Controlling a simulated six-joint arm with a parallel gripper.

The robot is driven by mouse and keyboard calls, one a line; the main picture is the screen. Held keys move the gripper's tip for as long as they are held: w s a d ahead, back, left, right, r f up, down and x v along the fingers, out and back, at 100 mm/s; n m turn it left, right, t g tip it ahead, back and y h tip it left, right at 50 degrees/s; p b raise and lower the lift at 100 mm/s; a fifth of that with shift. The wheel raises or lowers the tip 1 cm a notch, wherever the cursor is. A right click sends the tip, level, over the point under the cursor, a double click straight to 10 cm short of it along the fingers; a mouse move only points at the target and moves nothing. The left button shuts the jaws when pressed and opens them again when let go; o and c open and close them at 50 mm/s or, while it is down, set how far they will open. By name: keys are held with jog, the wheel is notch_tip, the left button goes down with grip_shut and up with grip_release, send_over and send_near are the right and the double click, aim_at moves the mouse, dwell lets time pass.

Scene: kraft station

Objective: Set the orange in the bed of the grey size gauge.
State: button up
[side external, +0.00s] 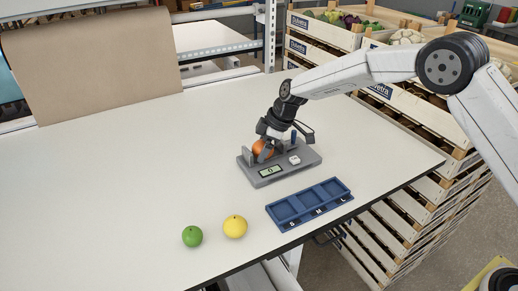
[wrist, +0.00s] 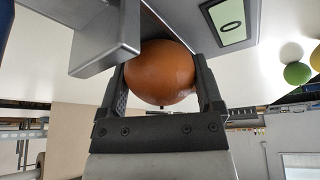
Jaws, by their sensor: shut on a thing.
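The orange (side external: 262,149) is at the left part of the grey size gauge (side external: 268,180), between upright grey parts. My gripper (side external: 265,147) comes down from above and is shut on the orange. In the wrist view the orange (wrist: 160,73) sits between my two black fingers, with a finger against each side. A grey block of the gauge (wrist: 108,42) is close beside the orange there, and the gauge's display is at the top. I cannot tell whether the orange touches the bed, as my fingers and the gauge's parts hide its underside.
A blue tray (side external: 311,203) with three compartments lies in front of the gauge. A yellow fruit (side external: 235,227) and a green fruit (side external: 192,236) are near the front edge. The left of the table (side external: 100,180) is clear. Stacked crates (side external: 405,150) stand beyond its right edge.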

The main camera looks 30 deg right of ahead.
dwell(0.3)
jog(key=o, duration=1.1)
jog(key=shift+c, duration=0.2)
jog(key=shift+r, duration=3.95)
jog(key=shift+s+d+m, duration=0.3)
jog(key=shift+s+d, duration=0.1)
jog(key=shift+d, duration=0.05)
jog(key=s+d+f+m+h, duration=0.1)
jog(key=s+d+m, duration=0.3)
jog(key=s, duration=0.6)
jog(key=s+d+f+m+h, duration=0.1)
jog(key=s+d+m, duration=0.3)
jog(key=s, duration=0.6)
jog(key=s+d+f+m+h, duration=0.2)
jog(key=s+d+f+m, duration=0.1)
jog(key=s+d, duration=0.4)
jog(key=s, duration=0.3)
jog(key=shift+f+m, duration=0.3)
jog(key=shift+m, duration=0.1)
